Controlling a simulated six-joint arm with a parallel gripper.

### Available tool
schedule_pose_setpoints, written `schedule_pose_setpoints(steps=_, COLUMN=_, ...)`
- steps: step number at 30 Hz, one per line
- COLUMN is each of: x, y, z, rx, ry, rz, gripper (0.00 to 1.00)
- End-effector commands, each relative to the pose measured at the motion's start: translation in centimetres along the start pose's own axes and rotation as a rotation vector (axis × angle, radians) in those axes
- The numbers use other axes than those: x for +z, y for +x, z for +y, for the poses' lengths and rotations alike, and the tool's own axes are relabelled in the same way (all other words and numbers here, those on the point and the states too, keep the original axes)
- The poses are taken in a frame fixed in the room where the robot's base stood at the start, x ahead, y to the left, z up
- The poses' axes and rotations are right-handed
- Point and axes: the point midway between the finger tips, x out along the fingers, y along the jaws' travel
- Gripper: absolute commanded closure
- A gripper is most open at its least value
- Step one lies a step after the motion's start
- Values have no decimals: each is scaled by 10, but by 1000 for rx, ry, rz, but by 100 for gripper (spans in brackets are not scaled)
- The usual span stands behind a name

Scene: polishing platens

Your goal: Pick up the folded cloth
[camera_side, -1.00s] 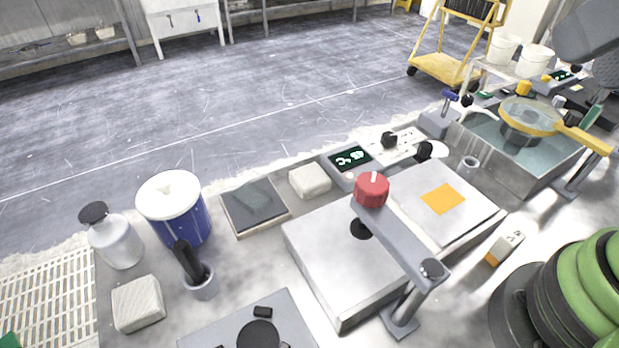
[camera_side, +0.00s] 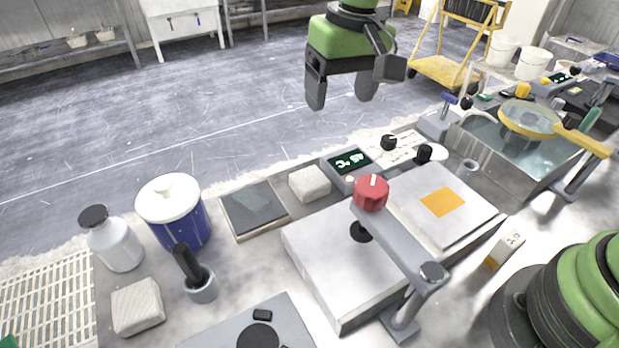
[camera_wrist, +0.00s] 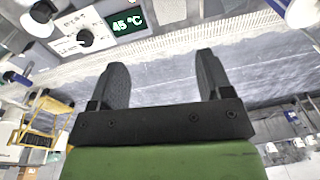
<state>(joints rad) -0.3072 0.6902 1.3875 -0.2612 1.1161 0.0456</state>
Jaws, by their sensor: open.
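A pale grey, block-shaped folded cloth (camera_side: 138,305) with layered-looking sides lies on the bench at the front left in the side view. A similar, smaller white pad (camera_side: 310,183) lies beside the display; I cannot tell whether it is also cloth. My gripper (camera_side: 341,92) hangs high at the top middle, above and behind the bench, far from the folded cloth. Its two dark fingers are apart with nothing between them, as the wrist view (camera_wrist: 162,65) also shows. I cannot make out the folded cloth in the wrist view.
Close to the cloth stand a white bottle (camera_side: 115,242), a blue tub with white lid (camera_side: 175,212) and a grey cup with a black handle (camera_side: 202,287). A platen unit with a red knob (camera_side: 371,193) on a raised arm stands to the right. A water basin (camera_side: 535,160) is farther right.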

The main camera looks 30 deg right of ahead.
Motion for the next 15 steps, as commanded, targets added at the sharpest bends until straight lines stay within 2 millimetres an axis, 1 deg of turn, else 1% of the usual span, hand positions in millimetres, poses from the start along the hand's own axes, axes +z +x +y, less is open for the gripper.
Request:
schedule_pose_setpoints(steps=1, x=-3, y=22, z=-7, rx=17, ry=-17, rz=-28, gripper=28)
schedule_pose_setpoints(steps=3, x=-5, y=45, z=-13, rx=37, ry=-35, rz=-54, gripper=28)
schedule_pose_setpoints(steps=6, x=-6, y=68, z=-19, rx=56, ry=-53, rz=-79, gripper=28)
schedule_pose_setpoints(steps=11, x=-5, y=88, z=-22, rx=71, ry=-64, rz=-96, gripper=28)
schedule_pose_setpoints(steps=15, x=-2, y=110, z=-20, rx=71, ry=-64, rz=-99, gripper=28)
